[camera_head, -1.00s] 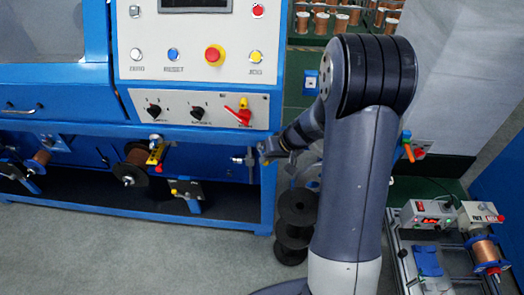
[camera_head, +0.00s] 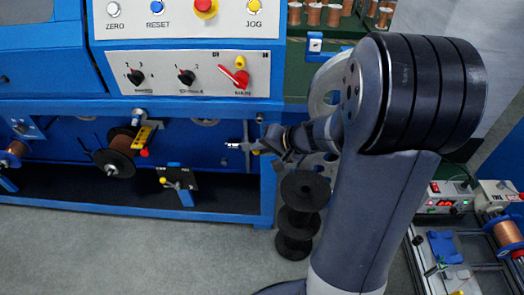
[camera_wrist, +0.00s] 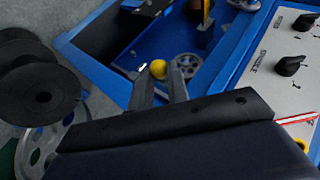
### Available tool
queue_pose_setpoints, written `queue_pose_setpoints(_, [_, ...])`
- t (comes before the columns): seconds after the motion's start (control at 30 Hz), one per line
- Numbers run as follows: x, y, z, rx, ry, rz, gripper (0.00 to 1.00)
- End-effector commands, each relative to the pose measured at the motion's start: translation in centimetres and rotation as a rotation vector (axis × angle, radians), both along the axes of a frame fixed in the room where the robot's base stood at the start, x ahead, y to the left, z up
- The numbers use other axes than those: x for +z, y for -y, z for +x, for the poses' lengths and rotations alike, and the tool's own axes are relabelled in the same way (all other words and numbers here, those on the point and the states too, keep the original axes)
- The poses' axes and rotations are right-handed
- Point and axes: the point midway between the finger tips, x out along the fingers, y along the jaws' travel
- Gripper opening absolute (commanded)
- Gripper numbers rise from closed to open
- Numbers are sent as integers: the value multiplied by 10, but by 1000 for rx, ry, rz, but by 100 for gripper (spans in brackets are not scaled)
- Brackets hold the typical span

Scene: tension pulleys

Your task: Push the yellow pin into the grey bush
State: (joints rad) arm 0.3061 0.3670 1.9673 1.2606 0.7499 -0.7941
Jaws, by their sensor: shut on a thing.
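My gripper (camera_wrist: 160,88) shows in the wrist view with its two grey fingers on either side of a round yellow head, which I take as the yellow pin (camera_wrist: 158,69). The fingers are shut on it. A small bright metal tip (camera_wrist: 142,66) shows just left of the yellow head. In the head view my gripper (camera_head: 256,147) points left, in front of the blue machine's right post. A small grey metal piece (camera_head: 233,145), perhaps the grey bush, lies just left of the fingertips. I cannot tell whether the pin is inside it.
The control panel (camera_head: 182,76) with a red lever (camera_head: 238,79) is above my gripper. Black spools (camera_head: 299,218) stand on the floor below the arm.

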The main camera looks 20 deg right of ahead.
Motion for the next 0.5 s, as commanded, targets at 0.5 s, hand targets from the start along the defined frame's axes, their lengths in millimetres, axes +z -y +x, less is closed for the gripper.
queue_pose_setpoints(0.5, [2,11,34,-7,-1,7,0])
